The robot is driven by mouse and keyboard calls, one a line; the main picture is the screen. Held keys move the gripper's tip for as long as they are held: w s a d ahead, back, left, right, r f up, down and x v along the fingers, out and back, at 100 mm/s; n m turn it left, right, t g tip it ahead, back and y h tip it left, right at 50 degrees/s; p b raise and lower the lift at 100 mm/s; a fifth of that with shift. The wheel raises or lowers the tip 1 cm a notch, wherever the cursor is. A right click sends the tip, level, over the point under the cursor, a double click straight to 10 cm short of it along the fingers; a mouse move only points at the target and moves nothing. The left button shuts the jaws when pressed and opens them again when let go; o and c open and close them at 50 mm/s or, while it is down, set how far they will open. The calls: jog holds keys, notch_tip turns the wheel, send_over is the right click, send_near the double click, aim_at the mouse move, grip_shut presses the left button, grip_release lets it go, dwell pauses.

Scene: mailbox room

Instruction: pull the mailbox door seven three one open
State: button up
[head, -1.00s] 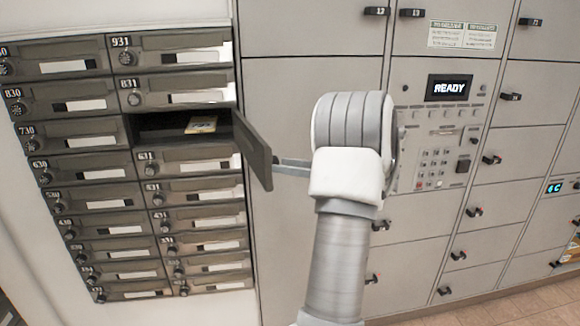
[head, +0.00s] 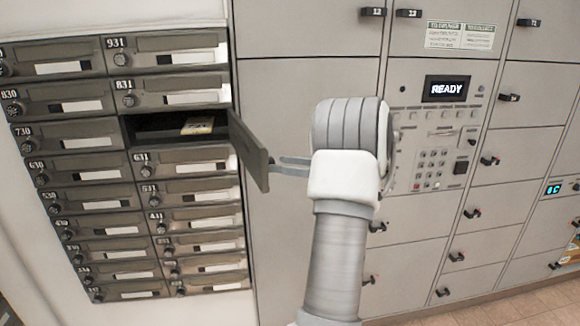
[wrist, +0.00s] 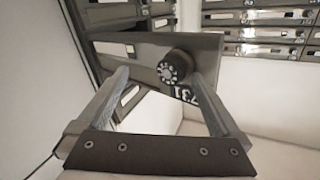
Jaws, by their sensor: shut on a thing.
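The mailbox door 731 (head: 249,152) is swung wide open, standing out from the right side of its slot. Its dark compartment (head: 150,131) shows, with a small pale item (head: 198,126) lying inside. In the wrist view the door (wrist: 150,55) carries a round dial knob (wrist: 176,67) and the number 731. My gripper (head: 274,163) reaches the door's outer face from the right in the head view. In the wrist view the fingers of my gripper (wrist: 158,76) stand on both sides of the dial; their exact contact is hard to see.
Closed mailbox doors surround the slot, including 831 (head: 175,93) above and 631 (head: 185,164) below. Grey lockers (head: 300,100) with a keypad panel (head: 435,150) stand to the right behind my arm. Floor (head: 530,305) shows at the lower right.

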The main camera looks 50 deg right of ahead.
jog(key=shift+o, duration=0.5)
jog(key=shift+w+d+r, duration=0.1)
jog(key=shift+w+r, duration=0.2)
jog(key=shift+w, duration=0.25)
jog(key=b+v, duration=0.3)
jog(key=v, duration=1.5)
jog(key=shift+s+a+f, duration=0.2)
jog(key=shift+a+f, duration=0.05)
jog(key=shift+a, duration=0.05)
